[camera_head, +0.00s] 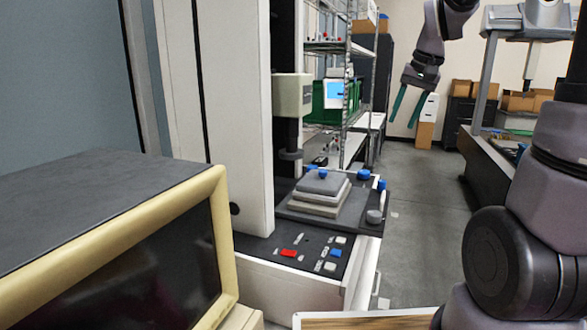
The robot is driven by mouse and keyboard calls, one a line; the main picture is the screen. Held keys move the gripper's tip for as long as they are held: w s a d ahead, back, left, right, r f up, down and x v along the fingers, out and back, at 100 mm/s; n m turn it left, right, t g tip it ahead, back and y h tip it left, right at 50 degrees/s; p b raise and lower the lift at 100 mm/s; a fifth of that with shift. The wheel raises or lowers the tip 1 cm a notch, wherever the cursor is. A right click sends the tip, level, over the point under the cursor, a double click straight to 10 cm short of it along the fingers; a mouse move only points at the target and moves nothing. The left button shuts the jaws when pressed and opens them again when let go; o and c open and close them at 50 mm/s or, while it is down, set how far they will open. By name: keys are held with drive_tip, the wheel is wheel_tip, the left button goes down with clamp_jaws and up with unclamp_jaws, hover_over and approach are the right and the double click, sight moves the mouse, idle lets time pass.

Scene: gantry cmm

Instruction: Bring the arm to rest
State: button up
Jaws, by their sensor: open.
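My gripper (409,104) hangs in the upper right of the head view, with its two thin green fingers pointing down and spread apart. It is open and nothing shows between the fingers. It is in the air, in front of the far part of the room and clear of the machine at the left. The lower links of my arm show at the right edge; the links between run out of the top of the picture.
A measuring machine with a control panel (310,258) and a stacked grey block (320,194) stands at centre left. A cream-framed monitor (150,245) fills the lower left. A wire shelf (350,90) stands behind. Grey floor (425,220) is clear between machine and right-hand bench (490,165).

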drive_tip(key=s+a+r+t, duration=0.1)
drive_tip(key=s+r, duration=0.1)
drive_tip(key=s, duration=0.7)
drive_tip(key=s+a+r+t, duration=0.2)
drive_tip(key=s, duration=0.7)
drive_tip(key=shift+s+t, duration=0.25)
drive_tip(key=shift+t, duration=0.05)
